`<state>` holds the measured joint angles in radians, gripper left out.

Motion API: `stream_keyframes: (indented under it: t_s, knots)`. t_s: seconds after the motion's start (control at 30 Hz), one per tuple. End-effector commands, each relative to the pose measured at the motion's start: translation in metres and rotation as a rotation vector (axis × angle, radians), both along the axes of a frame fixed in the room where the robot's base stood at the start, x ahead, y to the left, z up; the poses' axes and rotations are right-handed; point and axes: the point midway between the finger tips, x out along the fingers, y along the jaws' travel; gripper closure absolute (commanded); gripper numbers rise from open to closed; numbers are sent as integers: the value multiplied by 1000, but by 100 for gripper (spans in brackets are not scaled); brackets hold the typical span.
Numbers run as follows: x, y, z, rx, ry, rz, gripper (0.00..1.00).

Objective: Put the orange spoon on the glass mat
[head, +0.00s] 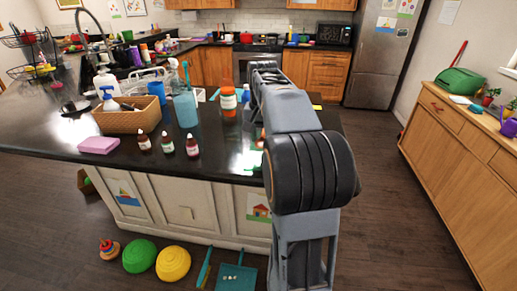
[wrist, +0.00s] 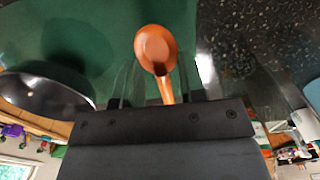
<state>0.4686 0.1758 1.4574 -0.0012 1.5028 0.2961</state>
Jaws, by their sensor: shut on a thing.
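The orange spoon (wrist: 155,46) shows in the wrist view, with its bowl out ahead of the fingers and its handle running back between them. My gripper (wrist: 160,88) is shut on the spoon's handle. A flat dark green sheet (wrist: 95,25) fills the upper left behind the spoon and may be the glass mat. I cannot tell whether the spoon touches it. In the head view my arm hides the gripper, the spoon and that part of the counter.
A dark round pan or bowl (wrist: 42,92) is left of my gripper in the wrist view. Bare speckled black counter (wrist: 250,40) lies to the right.

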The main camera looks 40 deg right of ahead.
Motion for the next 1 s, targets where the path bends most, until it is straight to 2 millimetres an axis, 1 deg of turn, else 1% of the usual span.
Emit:
stream_keyframes:
  t_s: [0.17,0.23,0.3,0.43,0.9,0.93,1.0]
  knots:
    - [2,7,-9,1,2,2,85]
    - [4,12,-18,1,3,1,85]
    - [3,10,-28,1,3,0,85]
    - [3,10,-40,1,2,0,85]
    - [3,10,-47,1,1,0,85]
    - [3,10,-46,1,1,0,61]
    - [3,10,-46,1,1,0,54]
